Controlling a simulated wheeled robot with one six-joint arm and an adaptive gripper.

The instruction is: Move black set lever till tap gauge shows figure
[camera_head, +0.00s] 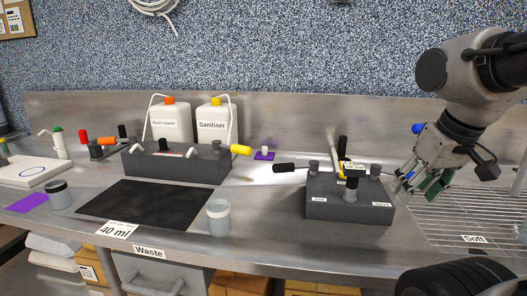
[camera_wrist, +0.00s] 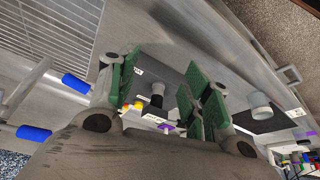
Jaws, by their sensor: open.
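A dark grey tap block (camera_head: 320,209) stands on the steel bench in front of the rack, with small white labels on its front. A black-handled lever (camera_head: 287,167) points left from its top. A yellow part (camera_head: 347,168), a small white plate (camera_head: 354,166) and short black knobs also show on top. The plate's writing is too small to read. A card (camera_head: 115,230) reads "40 ml". My gripper (camera_head: 418,186) is open and empty, to the right of the block and apart from it. In the wrist view, the block's black knob (camera_wrist: 157,93) appears between my green fingers.
A second grey block (camera_head: 175,166) with a yellow handle (camera_head: 240,149) stands left, before two white jugs. A clear cup (camera_head: 218,217) stands left of the tap block, beside a black mat (camera_head: 150,205). A wire rack (camera_head: 470,218) lies right. Bench is clear before the tap block.

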